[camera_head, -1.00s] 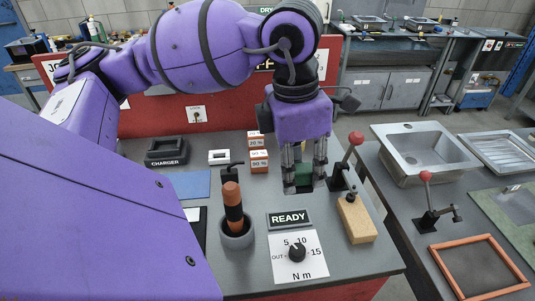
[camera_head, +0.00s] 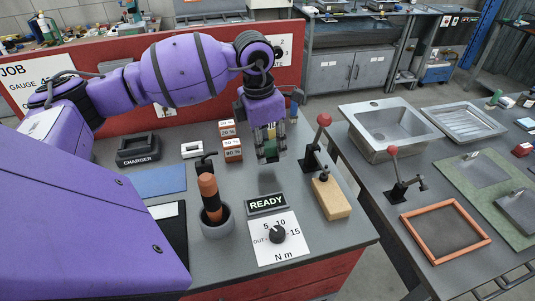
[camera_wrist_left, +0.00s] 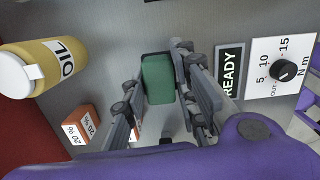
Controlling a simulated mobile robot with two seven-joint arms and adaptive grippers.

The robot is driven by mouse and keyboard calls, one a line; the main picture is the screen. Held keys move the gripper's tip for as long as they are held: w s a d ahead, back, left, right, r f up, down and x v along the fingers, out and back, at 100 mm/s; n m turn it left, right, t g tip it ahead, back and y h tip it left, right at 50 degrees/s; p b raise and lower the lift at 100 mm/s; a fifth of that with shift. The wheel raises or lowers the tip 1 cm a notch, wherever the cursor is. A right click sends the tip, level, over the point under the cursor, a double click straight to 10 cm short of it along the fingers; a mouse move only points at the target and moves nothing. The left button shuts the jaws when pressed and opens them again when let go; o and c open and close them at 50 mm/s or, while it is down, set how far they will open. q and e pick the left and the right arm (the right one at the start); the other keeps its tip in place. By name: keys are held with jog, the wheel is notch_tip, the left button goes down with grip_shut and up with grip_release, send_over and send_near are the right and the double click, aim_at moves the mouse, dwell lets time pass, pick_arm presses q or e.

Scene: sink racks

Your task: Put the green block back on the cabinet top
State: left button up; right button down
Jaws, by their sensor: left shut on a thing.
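My left gripper (camera_head: 269,155) is shut on the green block (camera_head: 270,150) and holds it just above the grey cabinet top (camera_head: 325,235), where a dark shadow lies below. In the left wrist view the green block (camera_wrist_left: 158,80) sits between the two fingers of the gripper (camera_wrist_left: 160,98). Part of the block is hidden by the fingers in the head view. My right gripper is not in view.
Red-lever clamp (camera_head: 316,148), wooden block (camera_head: 330,197), READY sign (camera_head: 267,204) and torque dial (camera_head: 277,234) stand nearby. Orange-and-white boxes (camera_head: 231,146) are left of the gripper. A yellow OIL bottle (camera_wrist_left: 50,68) shows in the wrist view. Bare top lies before the block.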

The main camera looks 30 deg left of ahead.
aim_at(268, 156)
pick_arm(q)
jog(key=shift+w+a+f, duration=0.1)
jog(key=shift+w+f, duration=0.05)
jog(key=shift+f, duration=0.9)
jog(key=shift+w+a+f, duration=0.1)
jog(key=shift+f, duration=0.95)
jog(key=o, duration=1.1)
jog(key=r, duration=0.8)
jog(key=s+r, duration=0.1)
jog(key=r, duration=0.3)
jog(key=shift+a+r, duration=0.2)
jog(key=shift+a, duration=0.2)
